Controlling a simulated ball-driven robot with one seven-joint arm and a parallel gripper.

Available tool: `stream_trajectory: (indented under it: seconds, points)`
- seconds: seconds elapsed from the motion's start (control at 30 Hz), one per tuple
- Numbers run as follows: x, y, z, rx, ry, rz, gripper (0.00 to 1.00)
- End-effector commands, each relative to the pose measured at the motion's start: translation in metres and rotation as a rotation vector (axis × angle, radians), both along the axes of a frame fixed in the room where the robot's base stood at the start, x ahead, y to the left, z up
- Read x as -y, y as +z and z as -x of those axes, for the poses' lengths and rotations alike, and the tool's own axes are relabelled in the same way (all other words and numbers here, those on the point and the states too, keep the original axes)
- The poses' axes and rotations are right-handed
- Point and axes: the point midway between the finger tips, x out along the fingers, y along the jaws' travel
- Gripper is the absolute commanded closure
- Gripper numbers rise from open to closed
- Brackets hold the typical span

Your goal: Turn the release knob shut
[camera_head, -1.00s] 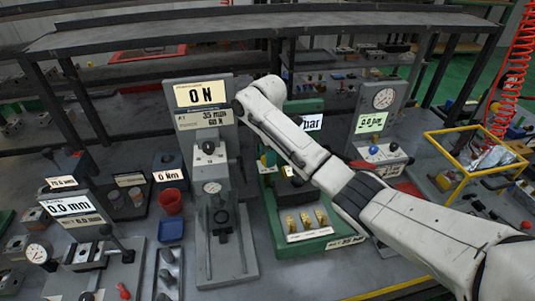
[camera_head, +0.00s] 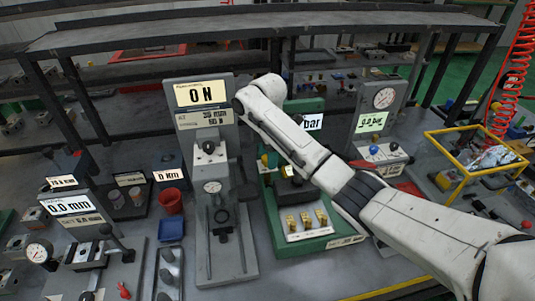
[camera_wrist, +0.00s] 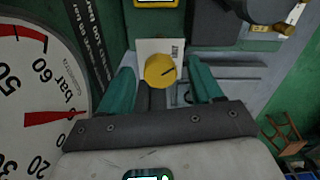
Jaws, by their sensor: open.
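The yellow round knob (camera_wrist: 160,71) shows in the wrist view, with a dark line on its face pointing right and slightly up. It sits in front of a pale label plate (camera_wrist: 172,46). My gripper (camera_wrist: 162,78) is open, with one teal finger left of the knob and one right of it. Gaps show on both sides, so the fingers do not appear to touch it. In the head view my arm reaches over the green valve station (camera_head: 316,243), and my gripper is hidden behind the arm. I cannot make out the yellow knob there.
A large bar gauge (camera_wrist: 38,90) with a red needle stands close left of my gripper. A dark fitting (camera_wrist: 255,12) is at the upper right. In the head view, a grey press (camera_head: 228,262) stands left of the station and a gauge block (camera_head: 375,122) right.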

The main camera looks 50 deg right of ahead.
Motion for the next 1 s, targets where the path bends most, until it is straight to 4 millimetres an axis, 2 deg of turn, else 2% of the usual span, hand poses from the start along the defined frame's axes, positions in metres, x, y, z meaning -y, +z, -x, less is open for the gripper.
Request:
stream_trajectory:
  seconds: [0.17,0.4,0.53,0.7,1.0]
  points:
    - [0.0,0.021,-0.002,0.006,0.001,0.002,0.35]
    - [0.001,0.075,0.0,0.003,0.0,0.003,0.35]
    - [0.001,0.092,-0.001,0.004,0.0,0.004,0.35]
    - [0.0,0.104,-0.001,0.002,0.001,0.001,0.35]
    - [0.0,0.106,-0.001,0.002,0.001,0.001,0.35]
